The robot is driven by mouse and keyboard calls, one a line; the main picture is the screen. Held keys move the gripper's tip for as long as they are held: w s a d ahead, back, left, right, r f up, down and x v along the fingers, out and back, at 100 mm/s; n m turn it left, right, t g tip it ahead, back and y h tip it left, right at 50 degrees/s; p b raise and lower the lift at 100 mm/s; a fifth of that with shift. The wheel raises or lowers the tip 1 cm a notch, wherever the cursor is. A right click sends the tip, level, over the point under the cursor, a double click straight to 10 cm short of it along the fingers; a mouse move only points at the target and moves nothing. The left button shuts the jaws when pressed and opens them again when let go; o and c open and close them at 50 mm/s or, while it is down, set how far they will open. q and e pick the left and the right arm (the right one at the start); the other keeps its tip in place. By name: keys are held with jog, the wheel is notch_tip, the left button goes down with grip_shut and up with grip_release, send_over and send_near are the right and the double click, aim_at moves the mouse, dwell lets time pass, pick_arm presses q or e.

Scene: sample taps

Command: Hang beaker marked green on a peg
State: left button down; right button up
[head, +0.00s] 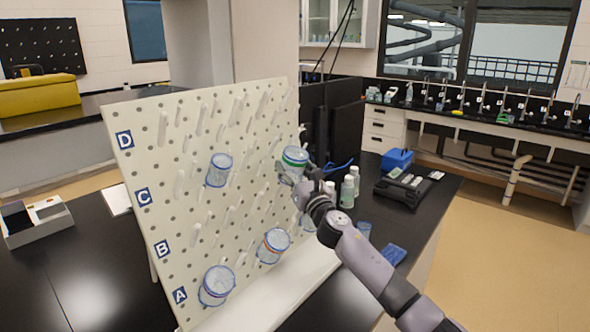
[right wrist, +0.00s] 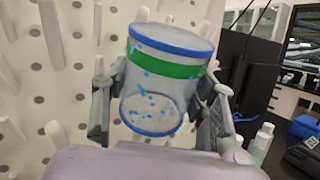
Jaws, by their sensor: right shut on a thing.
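The beaker marked green (head: 295,159) is clear with blue rims and a green band. In the head view it is at the right side of the pegboard (head: 150,150), near the upper pegs. My right gripper (head: 290,176) is shut on it. In the right wrist view the beaker (right wrist: 165,85) stands tilted between the two fingers (right wrist: 160,105), in front of the board. Whether a peg is inside it cannot be told. White pegs (head: 200,118) stick out of the board in rows labelled A to D. My left gripper is not in view.
Another is partly hidden behind my right arm. White bottles (head: 348,191) and dark monitors (head: 335,120) stand close to the right.

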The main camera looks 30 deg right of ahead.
notch_tip(320, 180, down, 7)
jog(key=w+b, duration=0.2)
jog(key=b, duration=0.4)
jog(key=shift+a+b, duration=0.3)
jog(key=shift+a, duration=0.05)
dwell(0.4)
jog(key=o, duration=1.2)
jog(key=shift+s, duration=0.1)
jog(key=v, duration=1.1)
jog(key=shift+s, duration=0.35)
jog(key=shift+f, duration=0.2)
